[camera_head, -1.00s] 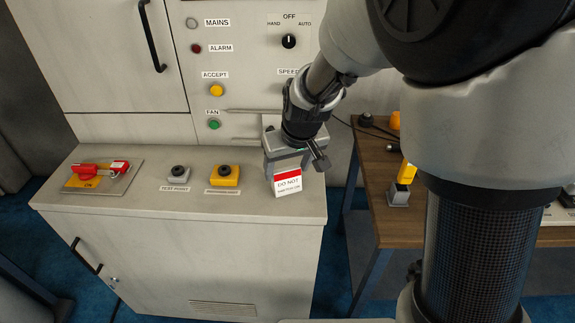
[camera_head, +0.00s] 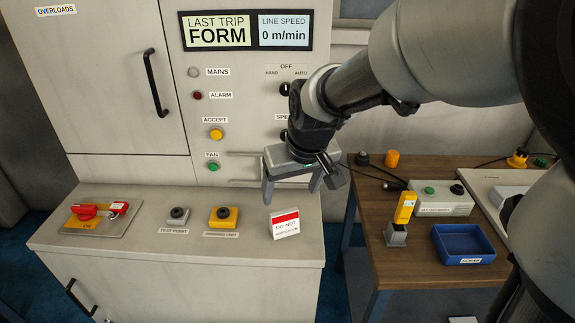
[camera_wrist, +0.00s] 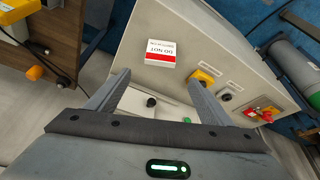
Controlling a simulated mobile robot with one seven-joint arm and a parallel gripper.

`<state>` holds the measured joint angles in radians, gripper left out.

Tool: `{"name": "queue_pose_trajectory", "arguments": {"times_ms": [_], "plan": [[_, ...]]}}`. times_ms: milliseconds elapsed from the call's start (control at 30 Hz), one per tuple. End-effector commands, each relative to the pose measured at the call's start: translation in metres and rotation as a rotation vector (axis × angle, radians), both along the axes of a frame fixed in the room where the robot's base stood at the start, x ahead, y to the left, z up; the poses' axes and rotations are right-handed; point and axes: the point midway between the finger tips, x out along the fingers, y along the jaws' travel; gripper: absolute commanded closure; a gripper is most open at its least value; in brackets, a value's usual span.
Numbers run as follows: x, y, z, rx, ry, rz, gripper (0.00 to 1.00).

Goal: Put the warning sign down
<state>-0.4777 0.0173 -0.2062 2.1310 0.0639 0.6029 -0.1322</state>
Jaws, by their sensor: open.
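The warning sign (camera_head: 285,223) is a small white block with a red band and "DO NOT" lettering. It stands on the right part of the grey cabinet top (camera_head: 140,240), near the front edge. It also shows in the wrist view (camera_wrist: 160,46), ahead of the fingers and apart from them. My gripper (camera_head: 291,192) is open and empty, above and behind the sign. In the wrist view my gripper's two fingers (camera_wrist: 157,88) are spread wide with nothing between them.
Left of the sign are a yellow unit with a black knob (camera_head: 223,217), a test point knob (camera_head: 178,216) and a red-handled switch (camera_head: 98,211). The control panel rises behind. A wooden table (camera_head: 400,262) at right holds a blue tray (camera_head: 463,244) and a yellow tool in a stand (camera_head: 402,220).

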Motion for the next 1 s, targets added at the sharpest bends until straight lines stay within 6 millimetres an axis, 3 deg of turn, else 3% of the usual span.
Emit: {"name": "queue_pose_trajectory", "arguments": {"times_ms": [167,267,500,700,800,1000], "plan": [[-0.008,-0.006,0.017,0.006,-0.003,-0.010,0.26],[-0.025,-0.025,0.034,0.023,-0.013,-0.048,0.26],[-0.113,-0.094,0.073,0.049,-0.060,-0.219,0.26],[-0.168,-0.124,0.077,0.027,-0.092,-0.331,0.26],[-0.180,-0.129,0.075,0.019,-0.097,-0.354,0.26],[-0.182,-0.130,0.074,0.017,-0.096,-0.360,0.26]]}}
